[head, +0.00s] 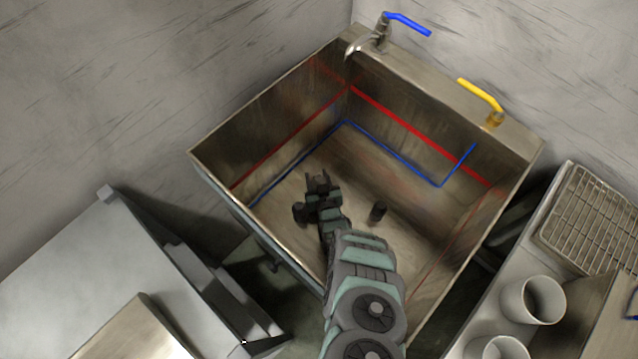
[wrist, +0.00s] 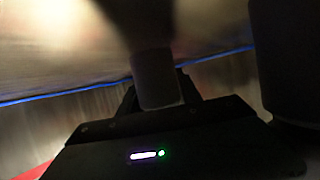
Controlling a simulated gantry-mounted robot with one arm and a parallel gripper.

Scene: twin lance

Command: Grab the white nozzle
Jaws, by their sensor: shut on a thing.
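My gripper (head: 318,183) is inside the metal sink, low over its floor and towards the left wall. In the wrist view, a short pale grey cylinder, which I take for the white nozzle (wrist: 157,80), stands between the two dark fingers of my gripper (wrist: 160,92). The fingers are shut on it. A dark, blurred shape (wrist: 135,22) lies just beyond its upper end; I cannot tell what it is. In the head view my gripper hides the nozzle, or it is too small to make out.
The sink (head: 275,102) has raised walls all round. A tap with a blue handle (head: 408,23) and a yellow handle (head: 482,95) sit on the back rim. White cups (head: 532,300) stand at lower right.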

